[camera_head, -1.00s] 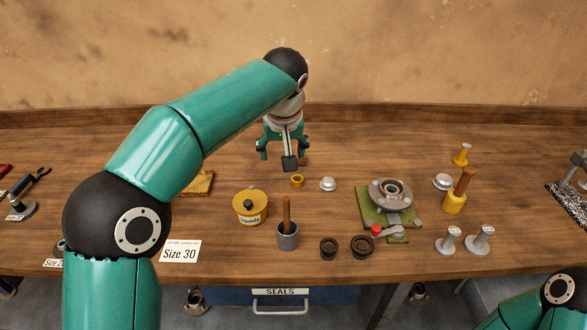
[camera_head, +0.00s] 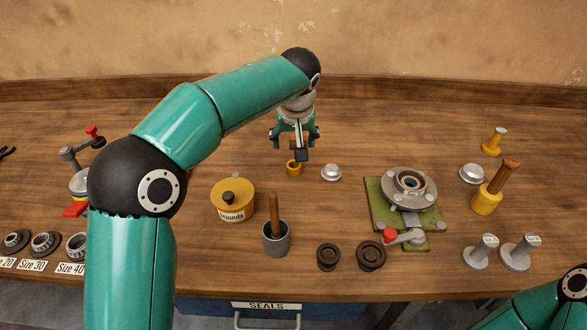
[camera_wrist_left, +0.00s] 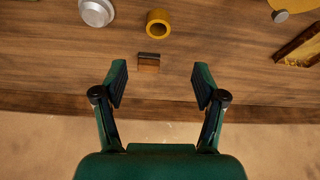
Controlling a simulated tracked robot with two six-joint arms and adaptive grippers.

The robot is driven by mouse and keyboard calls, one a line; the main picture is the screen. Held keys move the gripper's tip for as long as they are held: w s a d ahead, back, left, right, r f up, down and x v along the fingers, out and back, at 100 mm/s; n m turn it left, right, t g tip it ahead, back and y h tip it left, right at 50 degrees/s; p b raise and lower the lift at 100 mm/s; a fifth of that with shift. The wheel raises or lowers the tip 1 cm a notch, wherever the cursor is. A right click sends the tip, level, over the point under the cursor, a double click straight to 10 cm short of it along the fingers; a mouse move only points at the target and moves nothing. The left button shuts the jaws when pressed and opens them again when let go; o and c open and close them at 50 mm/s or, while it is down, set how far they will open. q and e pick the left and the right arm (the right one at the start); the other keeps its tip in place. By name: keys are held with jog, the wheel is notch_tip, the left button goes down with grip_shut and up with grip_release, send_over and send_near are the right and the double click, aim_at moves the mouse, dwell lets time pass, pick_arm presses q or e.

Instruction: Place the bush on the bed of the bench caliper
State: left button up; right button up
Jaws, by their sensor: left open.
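The bush, taken to be the small yellow ring (camera_head: 294,168), stands on the wooden bench with its hole facing up. It also shows in the left wrist view (camera_wrist_left: 158,23). My left gripper (camera_head: 301,155) is over the bench just behind the bush. In the left wrist view my left gripper (camera_wrist_left: 160,88) is open and empty, and the bush lies beyond its fingertips. A small brown block with a dark edge (camera_wrist_left: 149,62) lies between the bush and the fingertips. I cannot pick out the bench caliper for certain. My right gripper is out of view.
A silver cap (camera_head: 331,173) is close right of the bush. A yellow lidded tin (camera_head: 233,199) and a grey pot with a brush (camera_head: 276,240) stand nearer. A flanged hub on a green plate (camera_head: 372,204) is right. Two dark rings (camera_head: 328,257) lie in front.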

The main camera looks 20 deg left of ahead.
pick_arm(q)
send_over(294, 166)
jog(key=s, duration=0.1)
notch_tip(294, 166, down, 6)
jog(key=shift+s+r, duration=0.1)
jog(key=shift+s, duration=0.05)
jog(key=shift+s+d+p+x, duration=0.15)
jog(key=shift+p+x, duration=0.1)
jog(key=shift+x, duration=0.75)
jog(key=shift+s+d+p+x, duration=0.1)
jog(key=shift+p+x, duration=0.1)
jog(key=shift+x, duration=0.75)
jog(key=shift+s+d+p+x, duration=0.15)
jog(key=shift+p+x, duration=0.1)
jog(key=shift+x, duration=0.75)
jog(key=c, duration=1.3)
